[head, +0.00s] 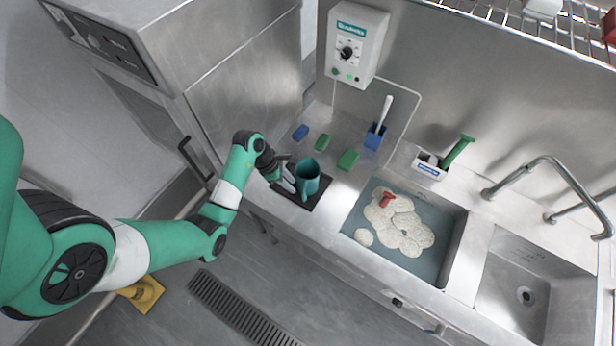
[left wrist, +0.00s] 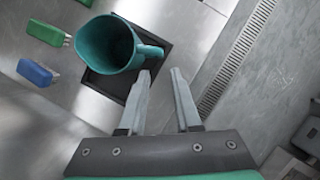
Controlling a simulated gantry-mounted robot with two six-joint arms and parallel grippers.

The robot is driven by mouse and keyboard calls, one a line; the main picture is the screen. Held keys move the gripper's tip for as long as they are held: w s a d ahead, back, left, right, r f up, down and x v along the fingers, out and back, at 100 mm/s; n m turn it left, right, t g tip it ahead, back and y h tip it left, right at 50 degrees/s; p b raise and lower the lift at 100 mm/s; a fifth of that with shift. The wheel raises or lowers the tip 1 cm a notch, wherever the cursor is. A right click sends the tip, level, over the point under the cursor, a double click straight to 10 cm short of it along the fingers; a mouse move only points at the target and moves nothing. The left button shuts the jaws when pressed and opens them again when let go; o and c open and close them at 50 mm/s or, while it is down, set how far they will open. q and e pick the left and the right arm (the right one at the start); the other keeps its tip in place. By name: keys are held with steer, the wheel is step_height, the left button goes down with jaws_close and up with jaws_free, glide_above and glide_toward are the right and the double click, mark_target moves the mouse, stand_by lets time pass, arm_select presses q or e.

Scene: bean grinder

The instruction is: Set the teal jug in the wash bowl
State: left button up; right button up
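The teal jug (head: 308,170) stands upright on a black mat (head: 322,201) on the steel counter. In the left wrist view the jug (left wrist: 103,45) shows its open top, with its handle (left wrist: 152,52) turned towards my fingers. My left gripper (head: 288,182) is just left of the jug. In the left wrist view its fingers (left wrist: 161,72) are apart with nothing between them, and the handle lies just beyond the tips. The wash bowl (head: 440,258) is the sunken basin to the right, holding bluish water and white foam. My right gripper is not in view.
A red item (head: 387,200) sits in the foam. Blue (head: 300,132) and green (head: 348,160) brushes lie behind the jug. A blue holder (head: 375,137) with a white-handled brush stands at the wall. An empty sink (head: 525,295) and tap (head: 560,165) are at right.

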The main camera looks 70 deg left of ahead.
mark_target(304, 196)
arm_select(q)
steer(key=b+x, duration=0.3)
steer(key=x, duration=0.8)
steer(key=shift+w+f+b, duration=0.15)
steer(key=shift+b, duration=0.2)
jaws_close()
stand_by(0.9)
